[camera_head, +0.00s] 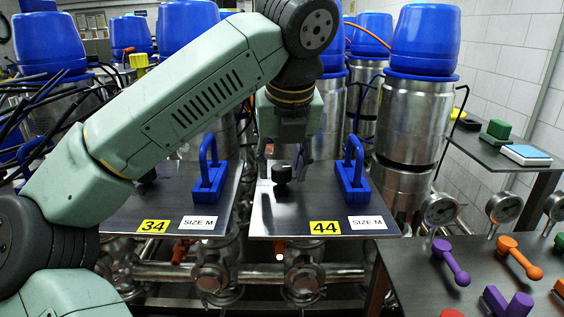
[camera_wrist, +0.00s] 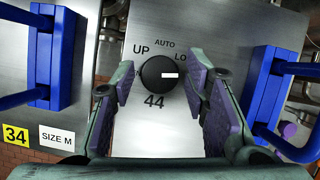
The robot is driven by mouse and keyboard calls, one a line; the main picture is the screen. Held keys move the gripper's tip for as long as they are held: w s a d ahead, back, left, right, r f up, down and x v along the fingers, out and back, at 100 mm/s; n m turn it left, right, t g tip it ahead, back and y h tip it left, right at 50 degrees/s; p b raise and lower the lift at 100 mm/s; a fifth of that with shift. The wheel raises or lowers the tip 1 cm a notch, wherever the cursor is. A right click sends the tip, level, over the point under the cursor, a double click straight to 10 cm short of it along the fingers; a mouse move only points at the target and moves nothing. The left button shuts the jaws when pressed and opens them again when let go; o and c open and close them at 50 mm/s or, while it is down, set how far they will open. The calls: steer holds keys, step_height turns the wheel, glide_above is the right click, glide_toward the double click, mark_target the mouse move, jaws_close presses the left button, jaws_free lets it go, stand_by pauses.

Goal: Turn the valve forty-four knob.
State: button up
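The valve forty-four knob (camera_wrist: 158,75) is a round black knob with a white mark pointing right. In the wrist view it sits on a metal plate among the labels UP, AUTO, LO and 44. It also shows in the head view (camera_head: 282,173) on the plate (camera_head: 290,215) with the yellow 44 label (camera_head: 325,228). My gripper (camera_wrist: 162,85) is open, its purple-padded fingers to the left and right of the knob, with gaps on both sides. In the head view my gripper (camera_head: 288,160) is above the knob. I cannot tell its exact height above the plate.
Blue handles stand left (camera_head: 209,172) and right (camera_head: 353,172) of the knob. The 34 plate (camera_head: 140,212) is on the left. Tall steel cylinders with blue caps (camera_head: 425,40) rise behind. A dark table (camera_head: 420,285) with coloured handles stands at the front right.

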steer(key=c, duration=0.9)
steer(key=shift+m, duration=0.3)
steer(key=m+h, duration=0.1)
steer(key=m, duration=0.1)
steer(key=shift+a+m, duration=0.15)
steer(key=shift+m, duration=0.25)
steer(key=m+h, duration=0.1)
steer(key=m, duration=0.2)
steer(key=shift+m+h, duration=0.3)
steer(key=shift+h, duration=0.1)
steer(key=m+g+h, duration=0.1)
steer(key=m, duration=0.2)
steer(key=m+g+h, duration=0.1)
steer(key=m, duration=0.2)
steer(key=shift+w+a, duration=0.15)
steer(key=shift+w, duration=0.05)
steer(key=m+g, duration=0.1)
steer(key=m, duration=0.2)
steer(key=m+g, duration=0.1)
steer(key=m, duration=0.2)
steer(key=shift+w+h, duration=0.1)
steer(key=shift+h, duration=0.2)
steer(key=shift+m, duration=0.5)
